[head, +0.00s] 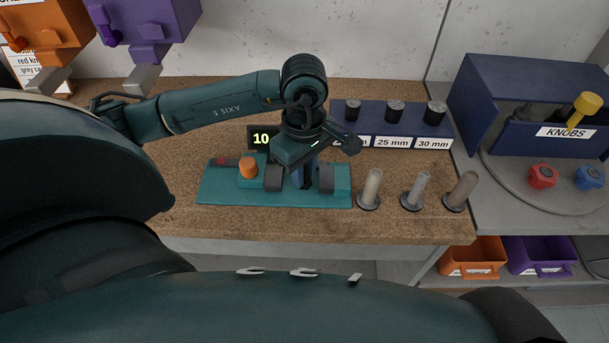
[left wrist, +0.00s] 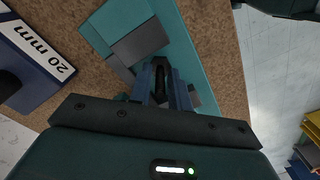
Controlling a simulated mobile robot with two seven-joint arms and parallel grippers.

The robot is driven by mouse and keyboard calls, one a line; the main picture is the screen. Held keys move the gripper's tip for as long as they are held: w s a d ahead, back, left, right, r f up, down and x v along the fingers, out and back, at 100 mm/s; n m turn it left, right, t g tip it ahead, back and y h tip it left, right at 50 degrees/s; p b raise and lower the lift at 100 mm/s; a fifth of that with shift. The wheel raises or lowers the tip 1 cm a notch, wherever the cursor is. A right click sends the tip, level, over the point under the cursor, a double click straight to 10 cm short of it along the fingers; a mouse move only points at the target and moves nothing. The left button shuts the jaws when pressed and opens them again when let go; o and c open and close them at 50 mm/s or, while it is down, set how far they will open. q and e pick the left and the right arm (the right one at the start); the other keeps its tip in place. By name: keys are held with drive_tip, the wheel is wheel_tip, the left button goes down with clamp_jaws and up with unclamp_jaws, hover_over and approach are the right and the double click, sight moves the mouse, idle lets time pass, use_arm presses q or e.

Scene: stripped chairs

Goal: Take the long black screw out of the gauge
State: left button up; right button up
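The gauge is a teal base (head: 221,190) with two grey jaws (head: 326,180), an orange knob (head: 248,168) and a display (head: 262,138) that shows 10. My left gripper (head: 304,180) points down over the gap between the jaws. In the left wrist view, its two blue fingers (left wrist: 163,88) stand close on both sides of the long black screw (left wrist: 161,78). The fingers look shut on it, and much of the screw is hidden between them. The screw is still down between the jaws. My right gripper is not in view.
Three pale screws (head: 417,190) stand on dark round heads right of the gauge. Behind is a blue labelled block (head: 380,127) with several dark knurled pieces. A KNOBS box (head: 500,90) and red and blue knobs are at right. Orange and purple bins (head: 472,258) hang below.

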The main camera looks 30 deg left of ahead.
use_arm(q)
clamp_jaws()
